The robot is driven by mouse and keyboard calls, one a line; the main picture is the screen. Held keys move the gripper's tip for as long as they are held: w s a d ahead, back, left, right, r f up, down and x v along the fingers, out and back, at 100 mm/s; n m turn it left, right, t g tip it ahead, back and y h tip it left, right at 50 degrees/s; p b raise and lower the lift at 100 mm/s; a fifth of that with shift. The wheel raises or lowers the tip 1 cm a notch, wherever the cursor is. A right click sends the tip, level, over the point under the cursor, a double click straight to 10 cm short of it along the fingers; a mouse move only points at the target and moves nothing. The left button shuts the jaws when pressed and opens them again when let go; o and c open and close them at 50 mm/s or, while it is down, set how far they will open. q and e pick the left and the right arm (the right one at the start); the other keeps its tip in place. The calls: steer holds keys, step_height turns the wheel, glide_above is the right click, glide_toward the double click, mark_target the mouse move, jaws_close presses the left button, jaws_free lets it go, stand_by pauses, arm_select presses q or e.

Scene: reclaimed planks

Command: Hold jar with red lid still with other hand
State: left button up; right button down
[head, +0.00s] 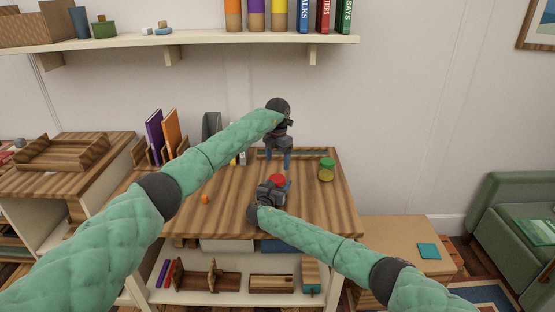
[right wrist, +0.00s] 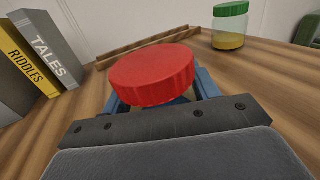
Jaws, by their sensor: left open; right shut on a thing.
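The jar's red lid (right wrist: 152,75) fills the middle of the right wrist view, between the blue fingers of my right gripper (right wrist: 158,95). My right gripper is shut on this jar, whose body is mostly hidden by the gripper. The jar looks upright on the table. My left gripper (head: 278,160) is open, fingers pointing down, above the back part of the table, behind the red-lidded jar and apart from it.
A jar with a green lid (head: 327,170) and yellow contents stands to the right. A wooden tray or rail (right wrist: 150,46) lies at the back of the table. Grey and yellow books (right wrist: 40,55) stand to the left. A small orange thing (head: 205,199) lies on the table's left part.

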mark_target(277, 178)
arm_select(q)
steer(key=shift+f, duration=4)
steer(key=c, duration=1)
steer(key=n, duration=1.3)
steer(key=o, duration=1.1)
steer(key=shift+a, duration=0.1)
